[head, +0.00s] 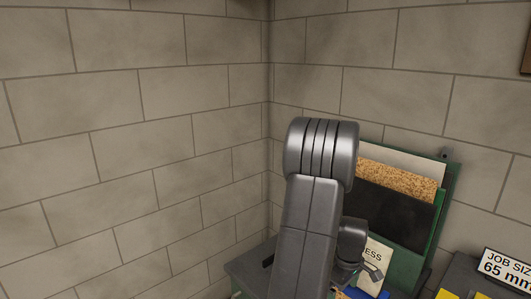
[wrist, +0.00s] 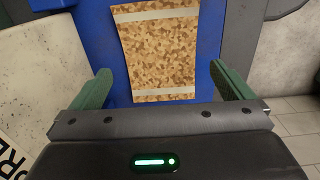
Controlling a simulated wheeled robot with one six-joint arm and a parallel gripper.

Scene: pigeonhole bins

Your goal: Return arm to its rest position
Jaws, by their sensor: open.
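My gripper (wrist: 166,78) shows in the wrist view with its two green fingers wide apart. Nothing is held between them. Beyond the fingers is a blue surface (wrist: 208,25) bearing a speckled tan panel (wrist: 160,55) with pale strips at its top and bottom. I cannot tell how far the fingertips are from it. In the head view my grey arm rises at the centre right, and its bent joint stands before the wall corner. The arm's far end is low, near a white card (head: 377,253) reading "ESS", and is mostly hidden.
A green-framed rack (head: 447,190) holding a cork-like sheet (head: 400,182) and dark and pale boards stands behind the arm. A sign (head: 505,268) reading "JOB SIZ 65 m" is at the lower right. Block walls (head: 130,130) meet behind; the upper left is clear.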

